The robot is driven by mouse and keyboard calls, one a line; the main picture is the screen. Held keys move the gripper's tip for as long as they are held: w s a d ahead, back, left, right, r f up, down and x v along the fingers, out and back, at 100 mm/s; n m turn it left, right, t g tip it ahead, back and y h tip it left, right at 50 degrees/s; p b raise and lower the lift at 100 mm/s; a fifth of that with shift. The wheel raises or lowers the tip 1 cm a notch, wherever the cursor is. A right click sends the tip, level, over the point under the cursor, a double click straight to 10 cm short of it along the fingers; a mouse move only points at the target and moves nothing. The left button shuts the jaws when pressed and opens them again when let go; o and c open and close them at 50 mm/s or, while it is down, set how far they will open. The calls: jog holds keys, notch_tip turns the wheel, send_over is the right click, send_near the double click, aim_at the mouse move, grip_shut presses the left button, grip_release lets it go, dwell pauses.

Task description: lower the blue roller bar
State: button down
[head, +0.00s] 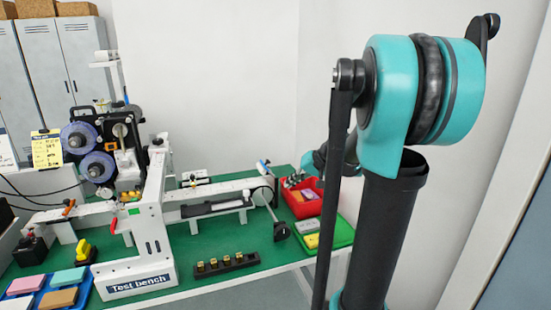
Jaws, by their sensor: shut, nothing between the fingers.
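A white and grey machine marked "Test bench" (152,250) stands on a green table. Two blue-violet reels (79,138) sit one above the other on its upper left. A short blue-tipped handle (263,165) sticks up at the right end of the machine's long arm. I cannot tell for sure which part is the blue roller bar or how high it sits. My arm fills the right side of the head view, and its teal and black links cover part of the bench's right end.
A black crank knob (280,232) hangs near the table's right side. A red bin (303,201) and a green tray (338,234) stand there too. A black strip with brass pieces (226,265) lies in front. A blue tray (80,300) is front left. Grey lockers (40,75) stand behind.

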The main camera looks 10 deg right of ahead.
jog(key=w+d+r+t+y, duration=0.2)
jog(key=w+d+r, duration=0.4)
jog(key=w+r, duration=0.3)
jog(key=w, duration=0.3)
jog(key=shift+d+r+m+y, duration=0.3)
jog(key=shift+d+r+y, duration=0.05)
jog(key=shift+y, duration=0.05)
jog(key=shift+a+f, duration=0.1)
jog(key=s+a+f+x, duration=0.1)
jog(key=s+x, duration=0.1)
jog(key=x, duration=1)
jog(key=shift+w+a, duration=0.25)
jog(key=shift+f, duration=0.1)
jog(key=shift+a, duration=0.25)
